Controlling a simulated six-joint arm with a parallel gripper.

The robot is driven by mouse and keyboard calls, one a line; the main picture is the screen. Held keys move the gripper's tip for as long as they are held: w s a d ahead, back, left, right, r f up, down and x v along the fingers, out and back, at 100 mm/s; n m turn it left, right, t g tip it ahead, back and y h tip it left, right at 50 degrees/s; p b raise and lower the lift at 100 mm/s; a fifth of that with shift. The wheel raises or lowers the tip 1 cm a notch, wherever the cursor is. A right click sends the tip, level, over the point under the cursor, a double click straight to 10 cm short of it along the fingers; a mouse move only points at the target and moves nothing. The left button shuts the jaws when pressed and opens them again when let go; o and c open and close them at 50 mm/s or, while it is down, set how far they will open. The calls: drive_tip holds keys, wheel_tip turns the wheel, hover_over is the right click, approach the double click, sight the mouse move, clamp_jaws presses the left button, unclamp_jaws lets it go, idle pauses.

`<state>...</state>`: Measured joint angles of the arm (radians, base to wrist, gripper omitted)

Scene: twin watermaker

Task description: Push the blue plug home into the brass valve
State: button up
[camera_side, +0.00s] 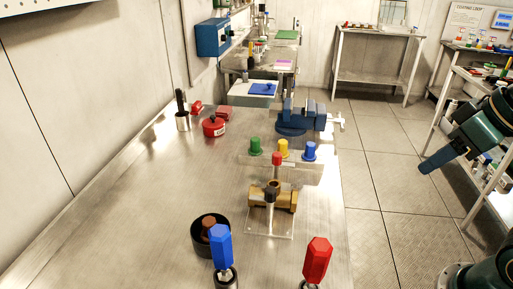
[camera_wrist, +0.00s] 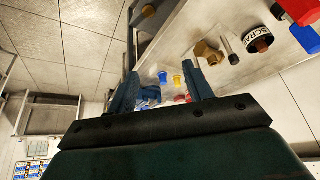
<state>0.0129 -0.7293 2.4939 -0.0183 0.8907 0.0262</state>
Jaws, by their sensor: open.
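The blue plug (camera_side: 309,151) stands upright at the right end of a row, beside a yellow plug (camera_side: 283,148) and a green plug (camera_side: 255,146). The brass valve (camera_side: 288,200) sits on a clear base on the bench in front of them. A red-topped piece (camera_side: 277,159) stands just behind the valve. My gripper (camera_side: 427,167) hangs off the bench's right side, apart from the plugs and valve. In the wrist view my gripper (camera_wrist: 164,84) is open, with its fingers spread. Blue and yellow shapes show beyond them, and the brass valve (camera_wrist: 206,52) is to the right.
A blue vise (camera_side: 300,120) stands behind the plugs. A red lidded pot (camera_side: 213,127) is at the back left. Blue-handled (camera_side: 221,246) and red-handled (camera_side: 317,260) tools stand upright at the front, by a black cup (camera_side: 198,240). The bench's left middle (camera_side: 150,200) is clear.

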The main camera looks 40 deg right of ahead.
drive_tip(key=w+f+m+g+y, duration=0.1)
drive_tip(key=w+f+m+y, duration=0.15)
drive_tip(key=w+m, duration=0.45)
drive_tip(key=m+t+y, duration=0.6)
drive_tip(key=m+y, duration=0.2)
drive_tip(key=m, duration=1.2)
approach(310, 154)
drive_tip(key=s+d+r, duration=0.2)
drive_tip(key=d+r, duration=0.2)
drive_tip(key=shift+w+a+f, duration=0.2)
drive_tip(key=shift+a+f, duration=0.05)
drive_tip(key=x, duration=0.7)
drive_tip(key=shift+f, duration=0.1)
drive_tip(key=shift+x, duration=0.8)
